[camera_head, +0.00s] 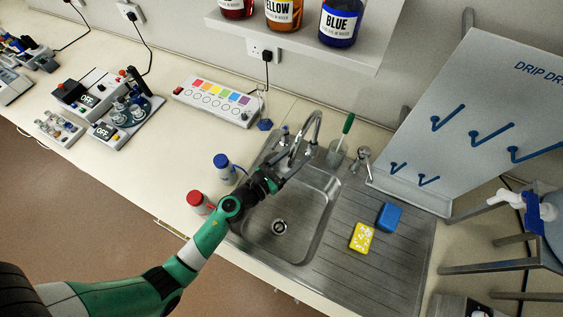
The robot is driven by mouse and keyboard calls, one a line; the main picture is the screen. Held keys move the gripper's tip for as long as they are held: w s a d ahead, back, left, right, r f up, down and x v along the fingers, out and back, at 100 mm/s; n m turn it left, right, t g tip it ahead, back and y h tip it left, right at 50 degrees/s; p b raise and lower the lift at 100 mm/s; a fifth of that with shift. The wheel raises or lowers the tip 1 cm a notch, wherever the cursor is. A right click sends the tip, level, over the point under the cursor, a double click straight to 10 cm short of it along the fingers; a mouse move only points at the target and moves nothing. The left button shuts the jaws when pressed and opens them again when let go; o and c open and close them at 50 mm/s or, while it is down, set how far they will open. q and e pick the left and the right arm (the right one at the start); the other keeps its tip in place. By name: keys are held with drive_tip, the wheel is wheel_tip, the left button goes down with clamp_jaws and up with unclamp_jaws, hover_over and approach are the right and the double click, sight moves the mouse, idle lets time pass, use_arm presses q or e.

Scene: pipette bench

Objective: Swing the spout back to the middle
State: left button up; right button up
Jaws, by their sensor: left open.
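The metal spout (313,119) is a curved, arched tube at the back of the steel sink (322,201), between two tap handles. My left gripper (295,163) is open over the back of the basin, close beside the spout. I cannot tell whether its fingers touch the spout. My gripper and wrist hide part of the spout and the basin's back left. My right gripper is not in view.
Left of the sink stand a blue-capped bottle (223,166) and a red-capped bottle (197,200). A green-handled brush (346,128) stands behind the sink. A blue sponge (389,216) and a yellow sponge (361,237) lie on the drainer. A drip board (480,100) rises at right.

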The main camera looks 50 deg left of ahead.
use_arm(q)
drive_tip(key=s, duration=0.9)
drive_tip(key=shift+s, duration=0.4)
